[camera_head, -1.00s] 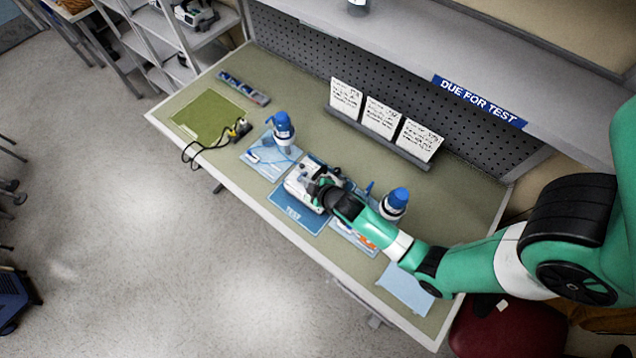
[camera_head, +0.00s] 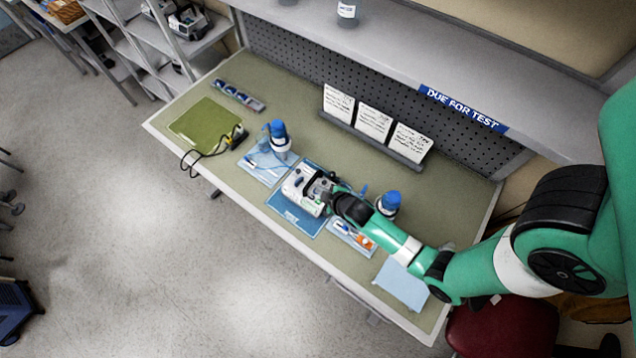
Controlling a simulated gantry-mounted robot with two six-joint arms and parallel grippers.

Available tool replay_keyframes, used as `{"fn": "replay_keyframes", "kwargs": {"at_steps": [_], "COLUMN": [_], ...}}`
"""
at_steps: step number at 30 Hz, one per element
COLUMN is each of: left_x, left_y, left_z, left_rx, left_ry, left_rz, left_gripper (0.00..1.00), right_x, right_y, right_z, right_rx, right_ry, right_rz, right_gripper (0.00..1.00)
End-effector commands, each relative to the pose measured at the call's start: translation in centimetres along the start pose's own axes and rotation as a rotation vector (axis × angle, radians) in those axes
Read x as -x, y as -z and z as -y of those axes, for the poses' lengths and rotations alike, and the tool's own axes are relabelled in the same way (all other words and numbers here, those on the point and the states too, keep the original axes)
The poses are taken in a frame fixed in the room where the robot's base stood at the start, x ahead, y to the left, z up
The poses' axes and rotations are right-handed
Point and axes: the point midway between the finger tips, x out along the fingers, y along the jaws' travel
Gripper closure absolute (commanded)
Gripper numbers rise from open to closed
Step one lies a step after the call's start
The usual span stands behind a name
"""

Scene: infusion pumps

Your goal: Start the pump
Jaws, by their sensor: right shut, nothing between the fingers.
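The infusion pump (camera_head: 303,188), a white and grey box, lies on the blue TEST mat (camera_head: 296,217) in the middle of the bench. My right arm reaches in from the right, and my right gripper (camera_head: 328,190) is at the pump's right side, over or close to its edge. It is shut with nothing in it. Whether its tips touch the pump, I cannot tell. The arm's wrist hides part of the pump's right end, and the buttons are too small to read. My left gripper is not in view.
Blue-capped bottles stand left (camera_head: 278,136) and right (camera_head: 389,203) of the pump. A tray with an orange item (camera_head: 357,238) and a light blue cloth (camera_head: 402,285) lie right. A green mat (camera_head: 203,122) and a black cable (camera_head: 205,152) lie left. Cards (camera_head: 373,122) stand behind.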

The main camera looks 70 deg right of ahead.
Motion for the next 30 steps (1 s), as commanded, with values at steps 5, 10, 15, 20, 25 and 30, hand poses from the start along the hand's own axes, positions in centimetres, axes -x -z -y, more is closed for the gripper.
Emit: {"fn": "replay_keyframes", "kwargs": {"at_steps": [5,10,15,20,25,30], "left_x": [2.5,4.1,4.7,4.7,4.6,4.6], "left_y": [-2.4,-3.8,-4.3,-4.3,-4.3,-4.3], "left_z": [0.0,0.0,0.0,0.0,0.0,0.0], "left_rx": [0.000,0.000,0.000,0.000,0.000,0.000], "left_ry": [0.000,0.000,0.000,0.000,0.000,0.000], "left_rz": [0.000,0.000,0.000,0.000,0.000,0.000], "left_gripper": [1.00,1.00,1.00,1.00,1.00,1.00], "right_x": [-2.4,-4.0,-4.7,-4.7,-4.7,-4.7], "right_y": [-1.8,-2.9,-3.4,-3.4,-3.4,-3.4], "right_z": [1.8,2.9,3.5,3.4,3.4,3.4], "right_rx": [0.000,0.000,0.000,0.000,0.000,0.000], "right_ry": [0.000,0.000,0.000,0.000,0.000,0.000], "right_rz": [0.000,0.000,0.000,0.000,0.000,0.000], "right_gripper": [1.00,1.00,1.00,1.00,1.00,1.00]}}
